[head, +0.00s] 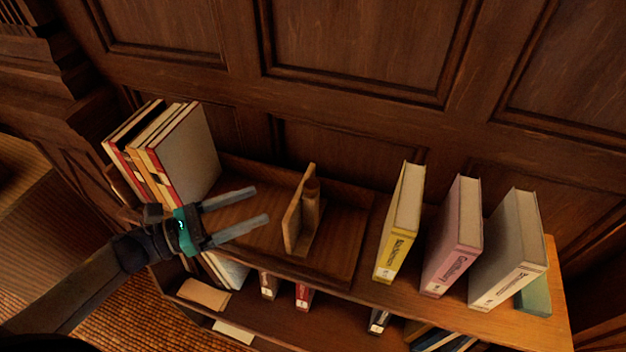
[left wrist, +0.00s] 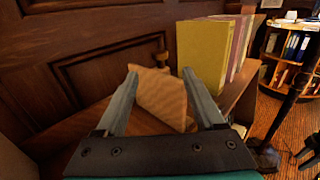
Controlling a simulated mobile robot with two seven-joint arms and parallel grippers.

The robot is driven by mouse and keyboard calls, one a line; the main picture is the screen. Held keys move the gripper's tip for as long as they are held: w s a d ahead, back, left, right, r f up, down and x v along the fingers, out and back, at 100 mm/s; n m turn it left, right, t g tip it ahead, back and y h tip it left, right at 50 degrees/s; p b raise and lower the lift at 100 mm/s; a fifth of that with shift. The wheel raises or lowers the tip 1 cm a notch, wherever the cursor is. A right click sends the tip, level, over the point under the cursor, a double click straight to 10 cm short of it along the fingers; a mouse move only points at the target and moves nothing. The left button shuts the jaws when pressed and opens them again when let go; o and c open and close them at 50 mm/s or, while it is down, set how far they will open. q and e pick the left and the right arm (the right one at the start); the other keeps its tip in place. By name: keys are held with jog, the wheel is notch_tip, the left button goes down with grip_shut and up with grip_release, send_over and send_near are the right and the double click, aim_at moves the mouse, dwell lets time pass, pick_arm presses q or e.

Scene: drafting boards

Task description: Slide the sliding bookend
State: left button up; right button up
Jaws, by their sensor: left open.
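The sliding bookend (head: 300,212) is a light wooden upright panel with a peg-like knob on its right side. It stands upright in a recessed wooden tray (head: 345,252) on the shelf top. My left gripper (head: 262,204) is open and empty to the left of the bookend, its two fingers pointing at it with a gap between. In the left wrist view the bookend (left wrist: 160,97) shows ahead, between and beyond the open fingers (left wrist: 160,80). I cannot tell whether a finger touches it there; in the head view they look apart. My right gripper is not in view.
Several books (head: 190,160) stand at the tray's left end. A yellow book (head: 398,225), a pink book (head: 452,240) and a grey book (head: 508,250) stand to the right. A panelled wall (head: 360,50) rises behind. The tray between the left books and bookend is clear.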

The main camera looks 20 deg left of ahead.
aim_at(304, 187)
pick_arm(q)
jog(key=p+x, duration=0.3)
jog(key=x, duration=1)
jog(key=shift+c, duration=0.3)
grip_shut()
dwell(0.8)
